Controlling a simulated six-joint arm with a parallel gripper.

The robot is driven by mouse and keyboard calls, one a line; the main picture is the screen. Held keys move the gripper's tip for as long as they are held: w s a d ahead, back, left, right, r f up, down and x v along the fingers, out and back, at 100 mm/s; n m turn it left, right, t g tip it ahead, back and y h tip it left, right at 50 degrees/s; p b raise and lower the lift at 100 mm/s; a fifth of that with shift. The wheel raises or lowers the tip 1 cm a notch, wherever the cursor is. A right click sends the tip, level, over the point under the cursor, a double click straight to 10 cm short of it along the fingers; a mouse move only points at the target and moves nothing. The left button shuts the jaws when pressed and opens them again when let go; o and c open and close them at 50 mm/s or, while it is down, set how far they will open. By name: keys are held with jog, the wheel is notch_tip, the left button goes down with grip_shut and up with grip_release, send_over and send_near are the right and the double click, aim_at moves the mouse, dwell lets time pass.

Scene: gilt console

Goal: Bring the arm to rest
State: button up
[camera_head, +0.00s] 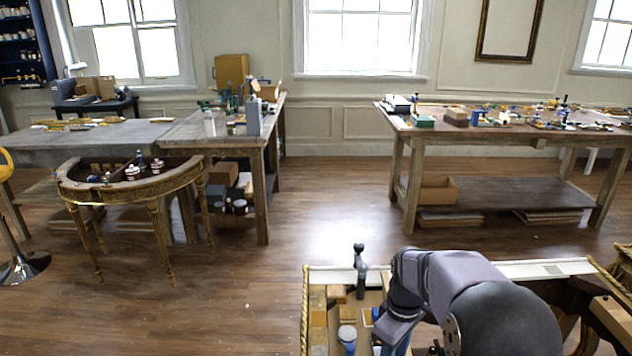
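My arm (452,290) comes in at the bottom right, with a dark rounded joint nearest the camera and grey links bending down to the left. It is over a gilt-edged work surface (545,269) at the bottom of the view. My gripper is not visible; the end of the arm runs down towards the lower picture edge. Whether it holds anything cannot be seen.
A half-round gilt console (130,190) stands at left. Workbenches (500,141) stand behind. The wooden floor (310,215) between is clear.

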jog(key=s+a+f+m, duration=0.2)
jog(key=s+m, duration=0.7)
jog(key=s, duration=1)
